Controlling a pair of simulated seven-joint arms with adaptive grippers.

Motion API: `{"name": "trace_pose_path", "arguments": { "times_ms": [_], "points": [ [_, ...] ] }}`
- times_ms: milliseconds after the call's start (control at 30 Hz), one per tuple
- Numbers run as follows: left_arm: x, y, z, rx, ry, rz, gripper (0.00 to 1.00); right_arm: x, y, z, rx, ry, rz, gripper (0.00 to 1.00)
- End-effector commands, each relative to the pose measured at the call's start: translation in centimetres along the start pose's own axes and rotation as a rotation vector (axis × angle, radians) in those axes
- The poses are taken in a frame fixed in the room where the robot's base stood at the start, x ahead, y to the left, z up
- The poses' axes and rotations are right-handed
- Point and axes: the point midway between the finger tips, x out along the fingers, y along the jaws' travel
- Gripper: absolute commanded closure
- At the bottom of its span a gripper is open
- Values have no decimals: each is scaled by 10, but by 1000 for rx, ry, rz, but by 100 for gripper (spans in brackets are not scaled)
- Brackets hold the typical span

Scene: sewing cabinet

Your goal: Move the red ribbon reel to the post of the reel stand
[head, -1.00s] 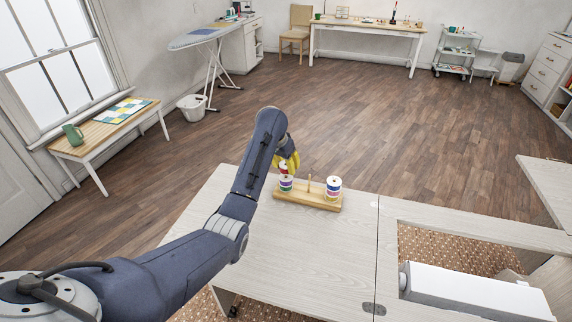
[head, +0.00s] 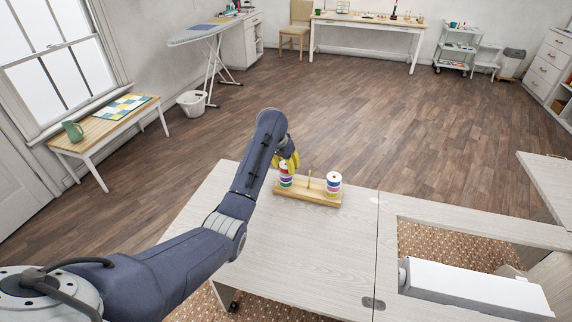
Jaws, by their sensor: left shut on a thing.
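The wooden reel stand (head: 309,196) lies on the pale cabinet top. It has a stack of reels at its left end, a bare short post (head: 309,181) in the middle and a stack of striped reels (head: 333,184) at its right end. My left gripper (head: 289,163), with yellow fingers, is above the left stack and shut on the red ribbon reel (head: 285,169). The red reel is at the top of the left stack (head: 286,183). The fingers partly hide it, so I cannot tell whether it rests on the reel below. My right gripper is not in view.
The pale cabinet top (head: 300,250) is clear in front of the stand. To the right is an opening with a white machine (head: 475,291). A side bench (head: 108,120), ironing board (head: 205,33) and far table (head: 370,24) stand well away.

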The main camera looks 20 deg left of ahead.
Motion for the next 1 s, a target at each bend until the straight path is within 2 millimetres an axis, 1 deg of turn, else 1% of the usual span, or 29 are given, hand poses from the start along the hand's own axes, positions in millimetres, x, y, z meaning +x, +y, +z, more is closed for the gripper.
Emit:
{"name": "trace_pose_path", "arguments": {
  "times_ms": [300,333,533,833,1000],
  "points": [
    [1,0,0,0,0,0,82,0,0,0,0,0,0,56],
    [1,0,0,0,0,0,58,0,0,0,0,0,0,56],
    [0,0,0,0,0,0,34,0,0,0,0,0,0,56],
    [-1,0,0,0,0,0,33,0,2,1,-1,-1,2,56],
    [-12,1,-1,0,1,1,33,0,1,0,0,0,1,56]
  ]
}}
